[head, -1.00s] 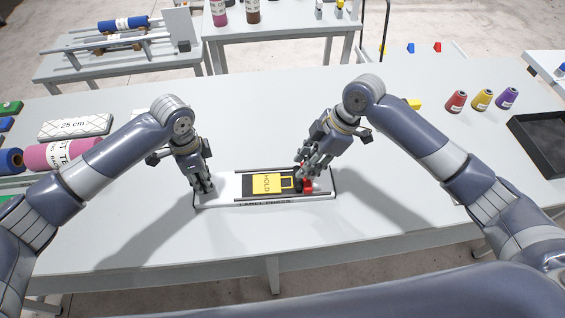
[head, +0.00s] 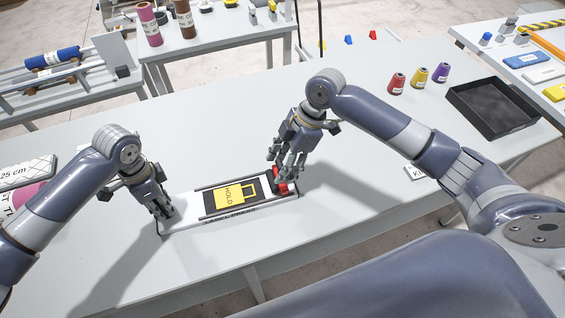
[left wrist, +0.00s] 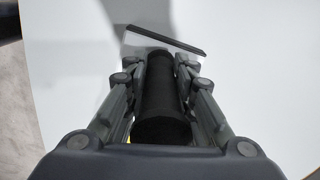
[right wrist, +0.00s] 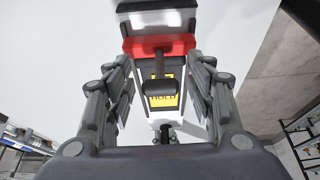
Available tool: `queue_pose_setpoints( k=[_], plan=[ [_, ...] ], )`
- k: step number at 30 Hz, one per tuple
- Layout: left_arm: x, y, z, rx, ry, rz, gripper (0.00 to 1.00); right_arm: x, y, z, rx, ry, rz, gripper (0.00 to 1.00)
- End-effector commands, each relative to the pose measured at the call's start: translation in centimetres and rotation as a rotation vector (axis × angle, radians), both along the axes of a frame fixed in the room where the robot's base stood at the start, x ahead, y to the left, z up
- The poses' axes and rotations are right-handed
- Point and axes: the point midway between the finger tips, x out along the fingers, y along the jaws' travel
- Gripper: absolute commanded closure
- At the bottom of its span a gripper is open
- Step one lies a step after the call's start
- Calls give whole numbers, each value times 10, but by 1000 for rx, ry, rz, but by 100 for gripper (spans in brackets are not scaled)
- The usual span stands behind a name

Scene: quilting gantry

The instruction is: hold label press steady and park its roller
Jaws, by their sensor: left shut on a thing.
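The label press (head: 185,221) is a long white base with two dark rails, lying on the white table. A yellow HOLD plate (head: 229,198) with a bag-like outline lies on its black bed. The red roller (head: 281,186) is at the press's right end and also shows in the right wrist view (right wrist: 180,46). My left gripper (head: 166,211) is at the press's left end, shut on a black cylindrical handle (left wrist: 161,100). My right gripper (head: 286,173) is over the roller. Its fingers are apart, with the roller's dark handle (right wrist: 153,87) between them, apparently untouched.
A black tray (head: 535,117) and several thread cones (head: 419,76) stand at the right on the table. A small white card (head: 414,172) lies beneath my right arm. A white block marked 25 cm (head: 22,174) lies at the left. The table behind the press is clear.

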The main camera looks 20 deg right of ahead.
Motion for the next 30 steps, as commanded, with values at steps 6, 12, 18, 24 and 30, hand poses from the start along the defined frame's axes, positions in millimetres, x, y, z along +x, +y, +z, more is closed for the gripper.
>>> queue_pose_setpoints(
  k=[6,12,18,24,30],
  plan=[
    [-4,2,-7,6,14,-1,100,0,-1,5,2,-3,1,50],
    [-5,1,-6,5,13,-2,100,0,-15,37,2,-7,-2,50],
    [-5,1,-7,5,13,-2,100,-3,-33,76,1,-6,-1,50],
    [-5,1,-7,5,13,-2,100,-4,-44,103,2,-5,-2,50],
    [-5,1,-6,4,13,-3,100,-6,-48,111,2,-2,-1,50]
  ],
)
